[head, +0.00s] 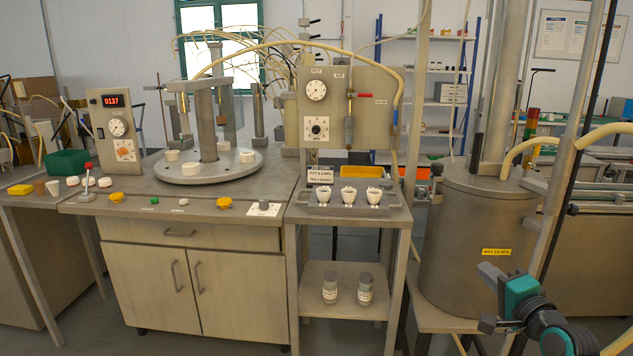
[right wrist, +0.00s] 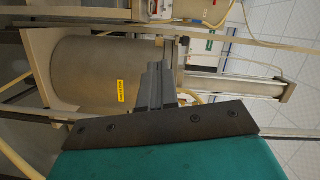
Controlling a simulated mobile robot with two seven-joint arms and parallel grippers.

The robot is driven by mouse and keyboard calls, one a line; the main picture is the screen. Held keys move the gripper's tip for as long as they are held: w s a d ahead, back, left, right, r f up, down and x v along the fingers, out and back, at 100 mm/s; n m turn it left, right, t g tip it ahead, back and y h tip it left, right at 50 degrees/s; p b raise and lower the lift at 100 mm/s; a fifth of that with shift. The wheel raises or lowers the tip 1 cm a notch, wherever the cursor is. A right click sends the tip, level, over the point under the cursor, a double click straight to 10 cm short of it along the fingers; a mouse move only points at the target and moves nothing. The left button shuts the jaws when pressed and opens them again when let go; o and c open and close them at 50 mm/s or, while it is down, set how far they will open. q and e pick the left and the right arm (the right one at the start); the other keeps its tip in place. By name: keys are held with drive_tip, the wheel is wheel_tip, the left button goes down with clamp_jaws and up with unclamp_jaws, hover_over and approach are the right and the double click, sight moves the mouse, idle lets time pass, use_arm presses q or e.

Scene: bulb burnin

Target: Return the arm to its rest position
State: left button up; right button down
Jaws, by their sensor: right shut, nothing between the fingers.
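My right gripper (head: 490,273) is at the lower right of the head view, in front of the large grey tank (head: 470,235) with the yellow label. It is apart from the tank and the benches. In the right wrist view its fingers (right wrist: 155,85) are together with nothing between them, and the tank (right wrist: 90,75) lies beyond, turned sideways. My left gripper is not in either view.
A thin pole and pale hoses stand close by my right arm. A steel stand (head: 350,218) holds three white cups, with two jars on its lower shelf. The bench (head: 195,208) at left carries a round turntable (head: 209,168).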

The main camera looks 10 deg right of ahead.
drive_tip(key=s+a+f+n+g+y, duration=0.2)
drive_tip(key=s+a+f+n+g, duration=0.2)
drive_tip(key=s+a+f+n, duration=0.55)
drive_tip(key=s+a+f+n+g+y, duration=0.1)
drive_tip(key=s+a+f+n+g, duration=0.2)
drive_tip(key=s+a+f+n, duration=0.7)
drive_tip(key=s+a+f+m+p, duration=0.1)
drive_tip(key=s+a+p, duration=0.1)
drive_tip(key=a, duration=0.5)
drive_tip(key=shift+s+a, duration=0.15)
drive_tip(key=shift+s, duration=0.65)
